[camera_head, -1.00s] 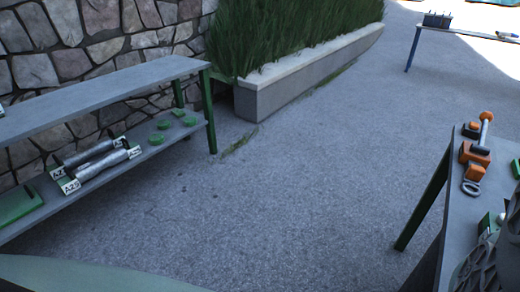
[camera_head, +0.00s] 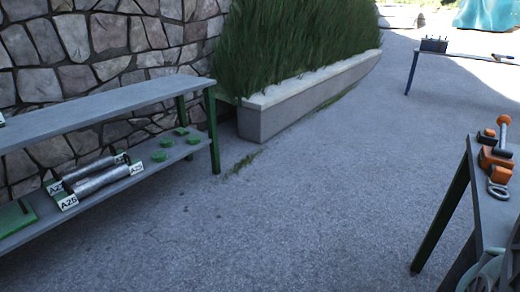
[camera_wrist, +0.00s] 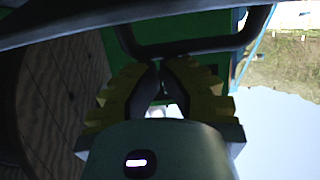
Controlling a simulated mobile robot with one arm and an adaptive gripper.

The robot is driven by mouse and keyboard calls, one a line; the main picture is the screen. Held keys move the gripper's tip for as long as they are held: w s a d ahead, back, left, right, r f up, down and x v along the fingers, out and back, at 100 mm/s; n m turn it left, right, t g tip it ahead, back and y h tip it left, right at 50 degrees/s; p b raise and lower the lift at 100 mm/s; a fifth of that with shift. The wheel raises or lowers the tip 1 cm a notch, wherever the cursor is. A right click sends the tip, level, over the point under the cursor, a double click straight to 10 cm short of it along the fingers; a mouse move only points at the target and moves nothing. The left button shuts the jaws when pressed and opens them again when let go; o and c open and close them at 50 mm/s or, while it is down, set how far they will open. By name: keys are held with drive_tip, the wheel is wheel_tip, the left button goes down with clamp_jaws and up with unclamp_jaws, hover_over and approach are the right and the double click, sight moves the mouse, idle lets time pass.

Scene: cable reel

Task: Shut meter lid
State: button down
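No meter or meter lid can be made out for certain in either view. My gripper (camera_wrist: 158,66), with yellow ribbed fingers and dark inner pads, shows in the wrist view. Its fingertips come together, with a narrow gap lower between the fingers and no held thing visible. A dark bent bar (camera_wrist: 190,47) crosses just above the fingertips. I cannot tell whether they touch it. A green panel (camera_wrist: 112,45) lies behind the bar. The head view does not show my gripper.
A grey two-level bench (camera_head: 100,106) with cylinders (camera_head: 100,180) on its lower shelf stands left by a stone wall. A planter (camera_head: 262,121) is behind. A right table (camera_head: 484,210) holds orange-and-black parts (camera_head: 492,158). The paved middle is clear. Wooden boards (camera_wrist: 62,95) show in the wrist view.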

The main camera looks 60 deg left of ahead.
drive_tip(key=shift+s+a+f+b, duration=0.3)
drive_tip(key=shift+a+f+b, duration=0.4)
drive_tip(key=shift+b, duration=0.7)
drive_tip(key=shift+s+a+f+b, duration=0.25)
drive_tip(key=shift+a+f+b, duration=0.4)
drive_tip(key=shift+b, duration=0.7)
drive_tip(key=shift+a, duration=0.15)
drive_tip(key=shift+s+r, duration=0.1)
